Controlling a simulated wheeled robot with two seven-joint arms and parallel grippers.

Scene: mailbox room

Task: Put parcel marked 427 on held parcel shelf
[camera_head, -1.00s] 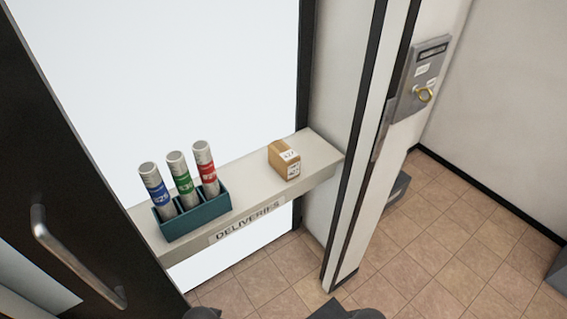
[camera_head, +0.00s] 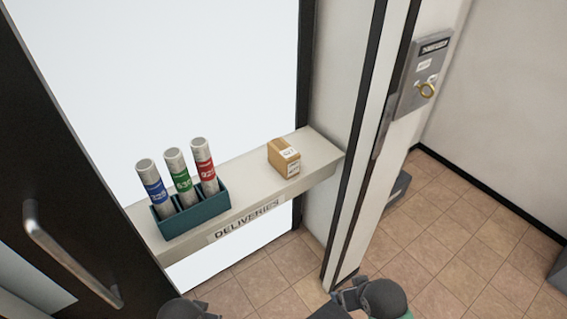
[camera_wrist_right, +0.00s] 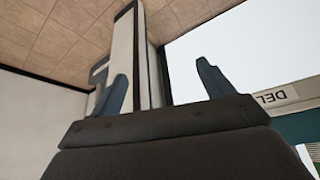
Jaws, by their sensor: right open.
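The parcel (camera_head: 284,157) is a small brown box with white labels. It sits on the right part of the pale DELIVERIES shelf (camera_head: 318,150); its label number is too small to read surely. My right gripper (camera_head: 349,294) is at the bottom of the head view, in front of and apart from the shelf. The right wrist view shows its two fingers (camera_wrist_right: 162,85) spread with nothing between them. My left arm's end (camera_head: 186,311) just enters at the bottom edge; its fingers are not clear. The held parcel shelf is not identifiable here.
A teal holder (camera_head: 196,217) with blue, green and red banded tubes stands left of the parcel. A dark door with a metal handle (camera_head: 68,257) is at left.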

